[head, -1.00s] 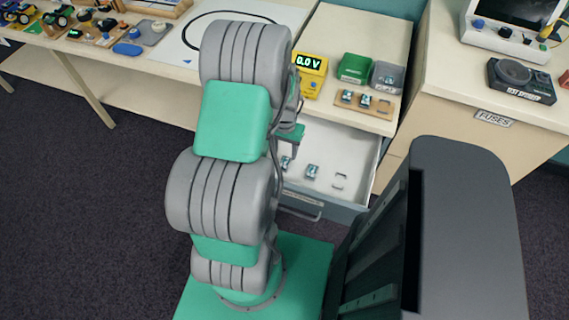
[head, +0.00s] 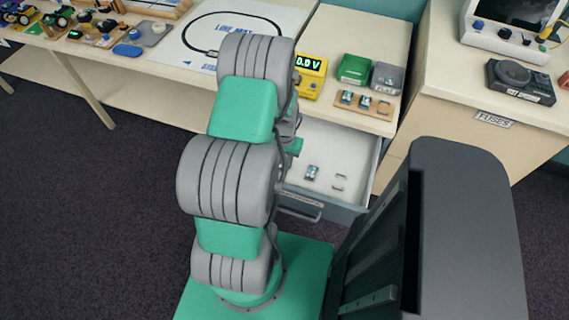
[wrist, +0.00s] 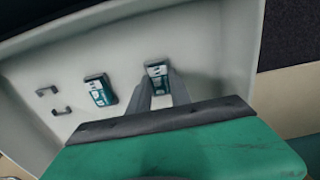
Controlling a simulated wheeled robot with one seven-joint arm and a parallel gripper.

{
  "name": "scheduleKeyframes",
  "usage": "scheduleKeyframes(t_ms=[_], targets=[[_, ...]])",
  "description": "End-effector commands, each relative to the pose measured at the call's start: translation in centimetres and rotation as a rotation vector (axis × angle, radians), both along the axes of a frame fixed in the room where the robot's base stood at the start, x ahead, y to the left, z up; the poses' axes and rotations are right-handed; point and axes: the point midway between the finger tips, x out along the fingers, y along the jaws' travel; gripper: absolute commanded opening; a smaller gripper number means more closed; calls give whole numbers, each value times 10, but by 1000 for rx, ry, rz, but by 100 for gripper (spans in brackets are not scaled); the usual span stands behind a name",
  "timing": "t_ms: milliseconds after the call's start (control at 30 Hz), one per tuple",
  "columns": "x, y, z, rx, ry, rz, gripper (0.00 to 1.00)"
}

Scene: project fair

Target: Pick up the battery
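Two small teal-and-silver batteries lie in the open drawer in the wrist view. One battery (wrist: 158,79) shows between the two grey fingers of my gripper (wrist: 162,83). The fingers stand apart on either side of it, and I cannot tell whether they touch it. The other battery (wrist: 100,92) lies to the left, clear of the fingers. In the head view one battery (head: 312,173) shows in the drawer (head: 325,150). My arm hides the gripper's fingers and the battery between them there.
The drawer walls stand close around my gripper.

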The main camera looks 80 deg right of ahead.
Motion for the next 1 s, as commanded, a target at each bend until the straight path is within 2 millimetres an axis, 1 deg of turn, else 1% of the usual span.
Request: scheduleKeyframes(t_ms=[33,200,267,867,933,1000], targets=[[0,0,0,0,0,0,18],[0,0,0,0,0,0,4],[0,0,0,0,0,0,0],[0,0,0,0,0,0,0],[0,-1,3,-1,0,0,0],[0,-1,11,-3,0,0,0]])
